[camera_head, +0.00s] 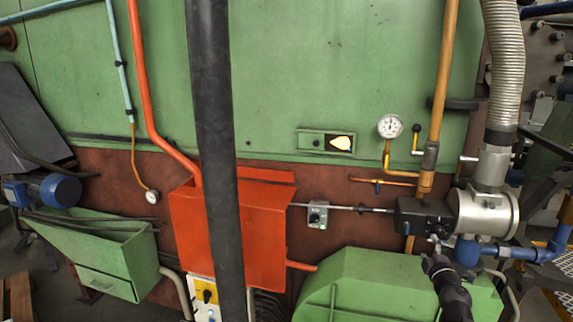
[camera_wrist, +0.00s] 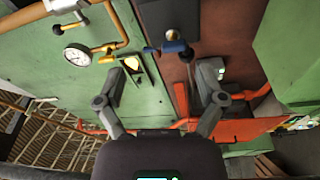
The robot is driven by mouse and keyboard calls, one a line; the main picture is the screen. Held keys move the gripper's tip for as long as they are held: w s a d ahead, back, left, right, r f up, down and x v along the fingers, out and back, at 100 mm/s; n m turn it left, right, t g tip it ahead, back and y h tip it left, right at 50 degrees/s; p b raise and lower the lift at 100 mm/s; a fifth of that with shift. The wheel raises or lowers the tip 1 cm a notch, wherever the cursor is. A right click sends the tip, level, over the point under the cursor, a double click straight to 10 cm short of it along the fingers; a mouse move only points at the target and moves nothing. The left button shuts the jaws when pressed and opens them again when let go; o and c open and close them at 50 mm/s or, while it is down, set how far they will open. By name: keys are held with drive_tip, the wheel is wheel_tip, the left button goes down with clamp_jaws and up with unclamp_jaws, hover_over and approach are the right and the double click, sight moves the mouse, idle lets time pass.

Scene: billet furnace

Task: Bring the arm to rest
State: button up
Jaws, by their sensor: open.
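My gripper (camera_wrist: 162,75) shows in the wrist view with its two grey fingers spread wide apart. Nothing is held between them. The furnace's green and rust-brown wall lies beyond the fingertips.
A glowing peephole (camera_head: 341,144), a dial gauge (camera_head: 390,126) and a grey switch box (camera_head: 317,215) are on the furnace wall. An orange box (camera_head: 262,225) stands out from the wall. A green housing (camera_head: 370,283) and blue pipe (camera_head: 540,254) lie close to my arm.

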drive_tip(key=s+a+f+m+g+h+b, duration=0.1)
drive_tip(key=s+a+f+m+g+h, duration=0.15)
drive_tip(key=f+m+g, duration=0.4)
drive_tip(key=s+a+f+m+g+h+b, duration=0.15)
drive_tip(key=a+f+m+g, duration=0.25)
drive_tip(key=f+m, duration=0.45)
drive_tip(key=s+a+f+g+y+b, duration=0.1)
drive_tip(key=s+a+f+g+y, duration=0.2)
drive_tip(key=a, duration=0.6)
drive_tip(key=s+a+f+g+y, duration=0.3)
drive_tip(key=s+a+f+g, duration=0.2)
drive_tip(key=s+a, duration=0.3)
drive_tip(key=shift+s+a+f+b, duration=0.2)
drive_tip(key=shift+a+f+b, duration=0.2)
drive_tip(key=shift+a+f, duration=0.3)
